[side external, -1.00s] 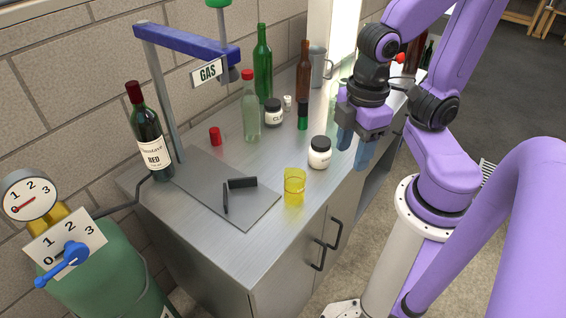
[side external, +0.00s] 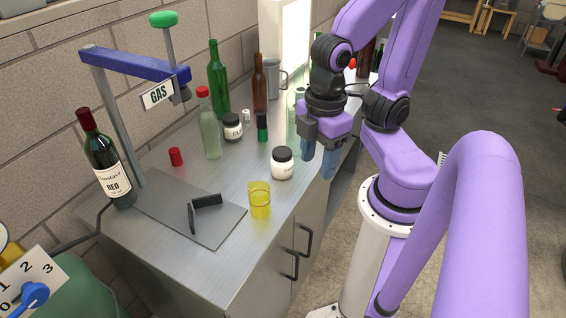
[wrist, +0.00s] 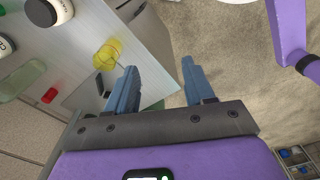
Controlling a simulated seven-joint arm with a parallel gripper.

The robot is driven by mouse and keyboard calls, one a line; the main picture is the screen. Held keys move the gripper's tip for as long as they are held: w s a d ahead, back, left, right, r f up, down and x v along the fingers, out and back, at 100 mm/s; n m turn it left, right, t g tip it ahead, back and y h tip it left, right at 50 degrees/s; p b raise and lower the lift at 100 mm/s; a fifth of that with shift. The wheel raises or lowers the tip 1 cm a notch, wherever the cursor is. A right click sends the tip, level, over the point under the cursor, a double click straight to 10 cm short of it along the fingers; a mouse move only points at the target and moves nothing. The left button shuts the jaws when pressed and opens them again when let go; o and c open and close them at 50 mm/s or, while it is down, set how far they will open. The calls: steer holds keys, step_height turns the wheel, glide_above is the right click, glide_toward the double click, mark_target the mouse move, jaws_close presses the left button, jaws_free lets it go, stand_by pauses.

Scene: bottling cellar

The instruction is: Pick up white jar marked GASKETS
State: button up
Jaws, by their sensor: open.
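Two white jars with black lids stand upright on the steel counter. The nearer jar (side external: 282,168) is just left of my gripper (side external: 318,166) in the side view; its small label is not readable there. The other jar (side external: 232,132) stands farther back, its dark lettering too small to read for sure. In the wrist view the nearer jar (wrist: 58,10) is cut by the top edge and the other jar (wrist: 5,46) by the left edge. I cannot tell which is marked GASKETS. My gripper (wrist: 158,66) is open and empty, pointing down by the counter's front edge.
A yellow glass (side external: 260,200) stands in front of the nearer jar. A green-and-black item (side external: 262,128), a clear bottle (side external: 210,135) and taller bottles stand behind. A pale green glass bottle (side external: 295,125) is close behind my gripper. A grey plate (side external: 165,205) lies left.

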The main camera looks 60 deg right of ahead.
steer(key=shift+o, duration=0.3)
steer(key=o, duration=0.6)
steer(key=shift+o, duration=0.2)
steer(key=g+h, duration=0.1)
steer(key=h, duration=0.7)
glide_toward(276, 155)
steer(key=s+a+r, duration=0.2)
steer(key=s+a, duration=0.2)
steer(key=s, duration=0.2)
steer(key=w+d+f+n+h, duration=0.1)
steer(key=d+f, duration=0.2)
steer(key=w+d+f+n+g+h, duration=0.1)
steer(key=w+d+f+h, duration=0.3)
steer(key=d+f, duration=0.1)
steer(key=shift+d+f+n, duration=0.3)
steer(key=shift+f+n, duration=0.1)
steer(key=shift+w+d+f+g+h, duration=0.15)
steer(key=shift+d+f+g+h, duration=0.15)
steer(key=shift+d+f, duration=0.1)
steer(key=shift+n, duration=0.3)
steer(key=shift+x, duration=2.6)
